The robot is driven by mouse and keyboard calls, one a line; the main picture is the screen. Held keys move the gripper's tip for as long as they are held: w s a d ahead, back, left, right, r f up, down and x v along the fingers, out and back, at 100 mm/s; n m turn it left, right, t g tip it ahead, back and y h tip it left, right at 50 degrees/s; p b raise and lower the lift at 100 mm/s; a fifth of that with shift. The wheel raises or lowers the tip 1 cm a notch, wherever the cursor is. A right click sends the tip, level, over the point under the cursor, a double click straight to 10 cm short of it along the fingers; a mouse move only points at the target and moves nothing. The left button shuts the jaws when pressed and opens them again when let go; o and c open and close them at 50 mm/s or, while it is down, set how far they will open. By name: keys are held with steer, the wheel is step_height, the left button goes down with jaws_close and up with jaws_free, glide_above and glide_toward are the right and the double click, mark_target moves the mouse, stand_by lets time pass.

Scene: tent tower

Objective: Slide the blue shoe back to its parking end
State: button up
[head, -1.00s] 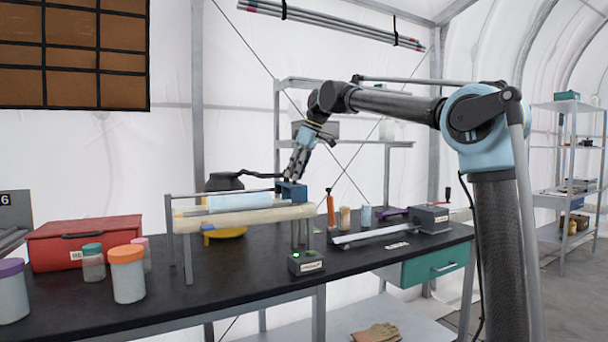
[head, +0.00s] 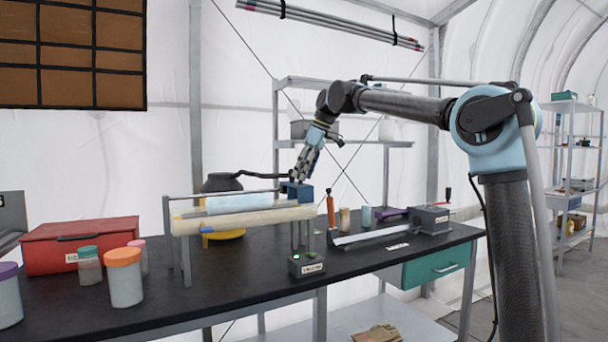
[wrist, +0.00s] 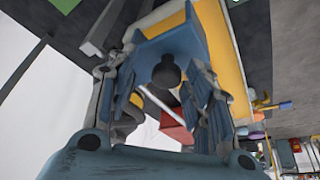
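The blue shoe (head: 297,192) is a block at the right end of the rail stand (head: 186,232), above a long cream roll (head: 240,220) in the head view. My gripper (head: 303,178) is just above the shoe, pointing down. In the wrist view the blue shoe (wrist: 185,40) has a dark round knob (wrist: 166,72) facing the camera. My fingers (wrist: 163,95) stand apart on either side of the knob, with gaps visible beside it. Contact between the fingertips and the shoe cannot be made out.
A small box with a green light (head: 306,263) stands below the rail's right end. A red case (head: 80,245) and several jars are at left. A dark pot (head: 222,183) is behind the rail. A crank device (head: 428,220), orange-handled tool (head: 331,208) and small bottles are at right.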

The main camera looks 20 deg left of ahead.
steer(key=v, duration=1.2)
steer(key=shift+w+d+f, duration=0.1)
steer(key=shift+d, duration=0.05)
